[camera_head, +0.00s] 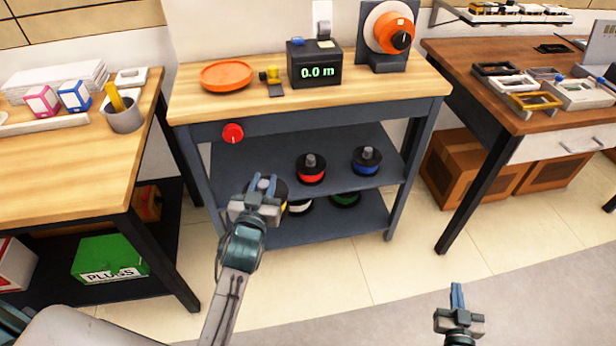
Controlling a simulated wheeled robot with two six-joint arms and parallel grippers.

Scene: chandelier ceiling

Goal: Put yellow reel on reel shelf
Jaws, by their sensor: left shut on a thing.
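The yellow reel (283,197) is mostly hidden behind my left gripper (262,184); a black rim and a bit of yellow show at its right side. My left gripper is shut on it, at the left front part of the reel shelf (240,160) under the middle bench. I cannot tell whether the reel touches the shelf. On the upper shelf a red reel (311,174) and a blue reel (367,163) stand to the right. My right gripper (457,296) is low at the right, over the floor; its finger opening is not clear.
A white reel (300,207) and a green reel (344,199) stand on the lower shelf. The bench top holds an orange tray (226,75), a meter reading 0.0 m (315,72) and an orange spool (393,33). Tables flank the bench. The right floor is clear.

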